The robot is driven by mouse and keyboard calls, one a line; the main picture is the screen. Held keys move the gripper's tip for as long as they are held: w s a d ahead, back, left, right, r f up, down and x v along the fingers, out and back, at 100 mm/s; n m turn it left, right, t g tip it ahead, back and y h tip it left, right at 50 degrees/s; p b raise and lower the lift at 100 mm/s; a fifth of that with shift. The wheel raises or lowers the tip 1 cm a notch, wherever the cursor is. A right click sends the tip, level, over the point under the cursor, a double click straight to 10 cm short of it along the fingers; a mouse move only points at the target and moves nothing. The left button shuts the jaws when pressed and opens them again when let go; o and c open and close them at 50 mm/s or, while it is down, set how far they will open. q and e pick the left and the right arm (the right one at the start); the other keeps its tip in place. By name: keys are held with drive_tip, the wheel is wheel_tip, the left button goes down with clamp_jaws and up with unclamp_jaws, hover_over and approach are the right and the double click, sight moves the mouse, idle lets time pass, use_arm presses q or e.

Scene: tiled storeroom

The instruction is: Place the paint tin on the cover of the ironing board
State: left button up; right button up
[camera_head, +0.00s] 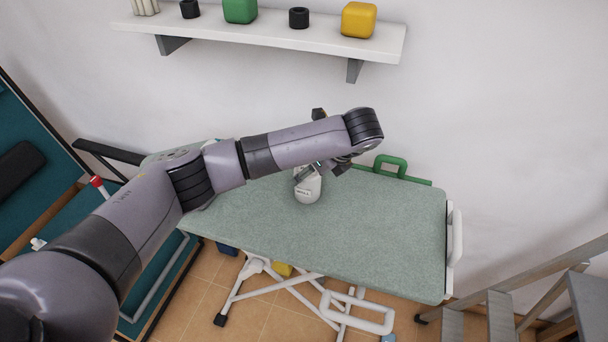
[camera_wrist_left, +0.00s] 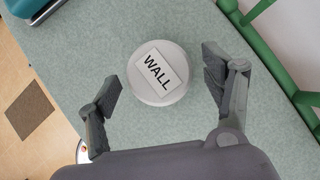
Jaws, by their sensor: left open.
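The paint tin (camera_head: 307,189) is light grey-white and round, with a label reading WALL. It stands on the green-grey cover of the ironing board (camera_head: 370,240), near the back middle; it also shows in the left wrist view (camera_wrist_left: 160,75). My left gripper (camera_head: 325,168) is over the tin, partly hidden by its own arm in the head view. In the left wrist view the open fingers (camera_wrist_left: 160,76) appear on either side of the tin, with gaps on both sides. The cover shows there too (camera_wrist_left: 75,45). My right gripper is not in view.
A green tube frame (camera_head: 392,164) runs along the board's back edge. A white wall shelf (camera_head: 280,33) with blocks and dark pots is above. A stepladder (camera_head: 500,310) stands at the right, teal furniture (camera_head: 30,120) at the left. The cover's right part is clear.

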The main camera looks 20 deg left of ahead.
use_arm(q)
drive_tip(key=v, duration=0.6)
drive_tip(key=shift+r, duration=0.25)
